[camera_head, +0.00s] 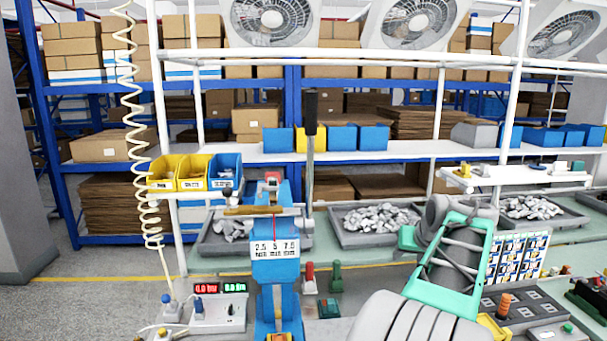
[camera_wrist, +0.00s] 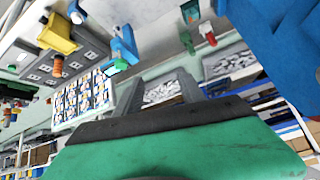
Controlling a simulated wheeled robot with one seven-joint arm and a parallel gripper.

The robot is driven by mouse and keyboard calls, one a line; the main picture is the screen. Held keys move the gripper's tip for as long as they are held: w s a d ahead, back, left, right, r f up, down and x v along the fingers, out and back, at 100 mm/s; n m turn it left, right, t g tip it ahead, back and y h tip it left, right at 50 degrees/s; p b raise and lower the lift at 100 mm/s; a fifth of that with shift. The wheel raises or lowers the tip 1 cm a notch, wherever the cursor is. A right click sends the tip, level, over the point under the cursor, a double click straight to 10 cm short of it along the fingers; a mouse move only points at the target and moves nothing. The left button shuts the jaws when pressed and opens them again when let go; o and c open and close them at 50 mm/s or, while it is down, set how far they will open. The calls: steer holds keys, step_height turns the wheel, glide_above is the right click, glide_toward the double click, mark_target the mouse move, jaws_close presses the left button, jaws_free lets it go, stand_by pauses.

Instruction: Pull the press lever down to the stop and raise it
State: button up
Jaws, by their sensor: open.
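The blue press (camera_head: 273,262) stands at the front, left of centre, with a white scale plate (camera_head: 275,249) marked 2.5, 5 and 7.5. Its press lever (camera_head: 310,165) points straight up from the right side of the press head, topped by a black grip (camera_head: 311,113). My arm, with its green frame, reaches in from the lower right, apart from the lever. My gripper's fingers are not clear in the head view. In the wrist view my gripper (camera_wrist: 200,88) is open and empty behind a large green part with a black edge. A large blue surface (camera_wrist: 285,45), probably the press, shows at the upper right; the lever is not identifiable there.
Yellow and blue bins (camera_head: 194,172) stand left behind the press. Grey trays (camera_head: 375,242) of metal parts lie behind. A red and a green post (camera_head: 336,277) stand right of the press. A coiled hose (camera_head: 137,130) hangs at left. Panels and switches fill the right.

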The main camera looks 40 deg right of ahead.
mark_target(316, 101)
steer(key=w+r+n+t+h, duration=0.1)
steer(key=w+r+n+t, duration=0.2)
steer(key=r, duration=0.7)
steer(key=w+r+n+t+h, duration=0.1)
steer(key=w+r+t, duration=0.3)
steer(key=r, duration=0.7)
steer(key=w+a+r+n+t+y, duration=0.1)
steer(key=a+r+n+y, duration=0.1)
steer(key=a+r, duration=0.3)
steer(key=w+a+r+n+t+y, duration=0.2)
steer(key=a+r, duration=0.3)
steer(key=a, duration=0.2)
steer(key=w+a+r+n+t+y, duration=0.1)
steer(key=w+a+r+n+y, duration=0.1)
steer(key=a+r, duration=0.3)
steer(key=shift+w+a+r+n+t+y, duration=0.3)
steer(key=shift+a+r+n+y, duration=0.1)
steer(key=shift+a+n, duration=0.1)
steer(key=shift+w+d+r, duration=0.15)
steer(key=shift+w+d, duration=0.05)
steer(key=shift+w, duration=0.05)
steer(key=w+p, duration=0.1)
steer(key=w, duration=0.6)
steer(key=shift+w+p, duration=0.2)
steer(key=shift+p, duration=0.1)
steer(key=shift+m, duration=0.3)
steer(key=shift+c, duration=0.4)
